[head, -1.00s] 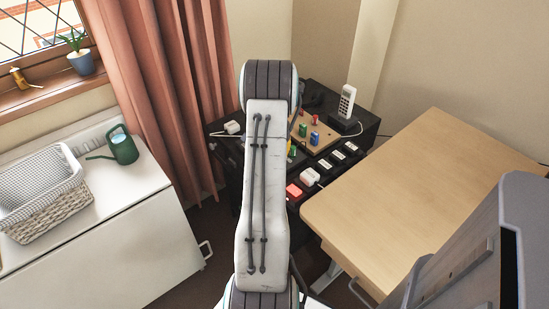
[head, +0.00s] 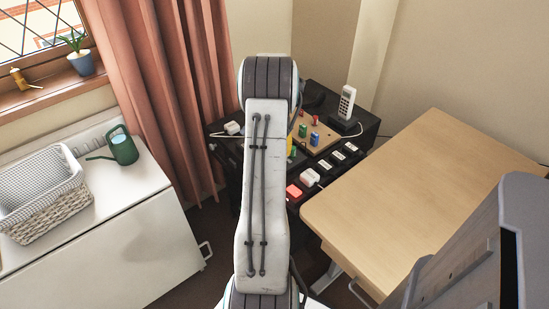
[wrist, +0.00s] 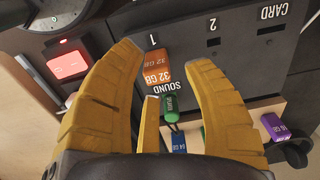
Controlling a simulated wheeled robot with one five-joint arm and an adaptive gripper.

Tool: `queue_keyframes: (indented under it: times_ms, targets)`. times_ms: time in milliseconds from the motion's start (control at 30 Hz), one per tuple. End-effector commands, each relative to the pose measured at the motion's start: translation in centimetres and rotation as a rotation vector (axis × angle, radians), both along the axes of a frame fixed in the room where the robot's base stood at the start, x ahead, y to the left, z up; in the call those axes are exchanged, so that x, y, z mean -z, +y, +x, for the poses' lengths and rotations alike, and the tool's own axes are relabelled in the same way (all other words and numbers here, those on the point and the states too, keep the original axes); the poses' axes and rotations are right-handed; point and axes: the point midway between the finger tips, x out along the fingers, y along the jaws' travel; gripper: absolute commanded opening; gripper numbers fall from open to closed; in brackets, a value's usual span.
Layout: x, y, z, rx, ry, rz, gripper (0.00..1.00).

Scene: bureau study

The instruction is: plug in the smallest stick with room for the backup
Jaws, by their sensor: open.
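Place 2 has a bare dark slot (wrist: 213,42). A green stick (wrist: 170,108) lies between the fingers, its marking too small to read. A blue stick (wrist: 178,142) marked 64 GB is below it. A purple stick (wrist: 272,127) marked 16 GB is at the right. In the head view my arm hides the gripper.
A red-lit block (wrist: 68,64) is left of the panel. In the head view, a wooden board (head: 325,147) with several small coloured pieces stands on the dark unit, beside a phone (head: 346,104). A bare wooden desk (head: 420,190) is at right, a white cabinet (head: 110,225) at left.

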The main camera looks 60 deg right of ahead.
Motion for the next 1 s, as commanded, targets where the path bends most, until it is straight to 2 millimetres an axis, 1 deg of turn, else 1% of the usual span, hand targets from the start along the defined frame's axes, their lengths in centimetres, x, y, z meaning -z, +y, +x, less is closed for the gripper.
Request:
queue_keyframes:
  times_ms: [33,300,500,700,867,967,1000]
  targets:
    - [-1.0,0.0,0.0,0.0,-0.002,-0.004,0.46]
    - [-5.6,0.0,0.0,0.0,-0.002,-0.003,0.46]
    - [-8.0,0.0,0.0,0.0,-0.001,-0.003,0.46]
    - [-9.3,0.1,-0.1,0.0,0.0,0.0,0.46]
    - [-9.6,0.2,0.0,-0.003,0.0,0.0,0.46]
    - [-10.1,1.1,0.7,-0.037,-0.001,-0.004,0.46]
    - [-10.4,1.8,1.2,-0.066,-0.003,-0.007,0.46]
